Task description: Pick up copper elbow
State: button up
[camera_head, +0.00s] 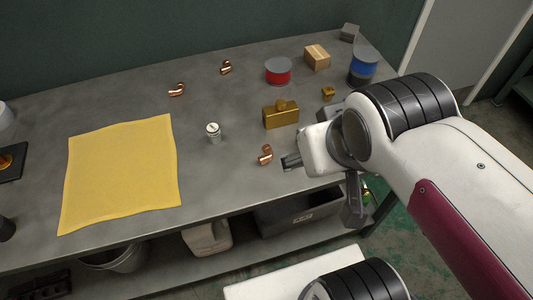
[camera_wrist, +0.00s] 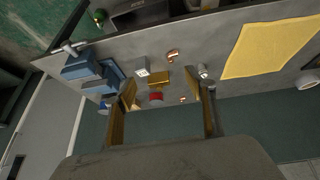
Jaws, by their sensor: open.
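Three copper elbows lie on the grey workbench (camera_head: 230,180) in the head view. One copper elbow (camera_head: 265,155) is near the front edge, just left of my gripper. Another copper elbow (camera_head: 177,90) is at the back left, and a third copper elbow (camera_head: 226,68) is further back. My gripper (camera_head: 320,188) is open and empty by the bench's front right edge, apart from the elbows. In the wrist view, its two fingers are spread wide (camera_wrist: 163,108). The near elbow shows there above the fingers (camera_wrist: 172,55), and a farther one shows between them (camera_wrist: 183,99).
A brass block (camera_head: 281,114), red spool (camera_head: 278,71), blue spool (camera_head: 363,65) and cardboard box (camera_head: 316,57) stand at the right. A silver can (camera_head: 213,132) stands left of the near elbow. A yellow cloth (camera_head: 122,172) covers the left. Bare bench surrounds the elbows.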

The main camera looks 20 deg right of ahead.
jog(key=w+d+n+t+h, duration=0.1)
jog(key=w+d+t+h, duration=0.1)
jog(key=w+d, duration=0.45)
jog(key=w+d+n+t+h, duration=0.1)
jog(key=w+d, duration=0.2)
jog(key=w, duration=0.7)
jog(key=n+g+y, duration=0.3)
jog(key=n+y, duration=0.2)
jog(key=y, duration=0.2)
send_near(266, 154)
jog(key=shift+w+a, duration=0.45)
jog(key=shift+w+f, duration=0.1)
jog(key=shift+w, duration=0.05)
jog(key=shift+x, duration=1.1)
jog(key=shift+f, duration=0.15)
